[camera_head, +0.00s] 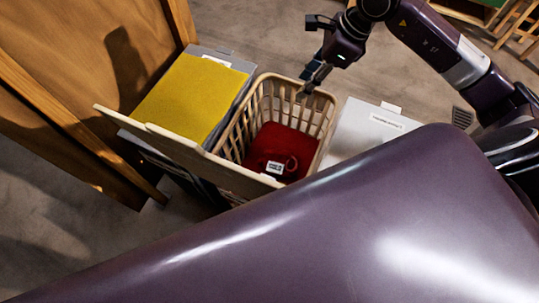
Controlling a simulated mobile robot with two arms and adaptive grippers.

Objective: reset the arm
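My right gripper (310,84) comes in from the upper right, with its fingers pointing down and left. The fingers are by the back right rim of a beige slatted laundry basket (325,125). They are small and dark here, and I cannot tell if they are open or shut, or if they touch the rim. No held thing shows in them. My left gripper is not in view. A large purple part of my own body fills the foreground.
Inside the basket lies a red item (262,150) with a white label. A yellow-topped box (192,98) stands left of the basket and a white box (362,128) right of it. Wooden panels (85,60) stand at the left. Floor shows at the lower left.

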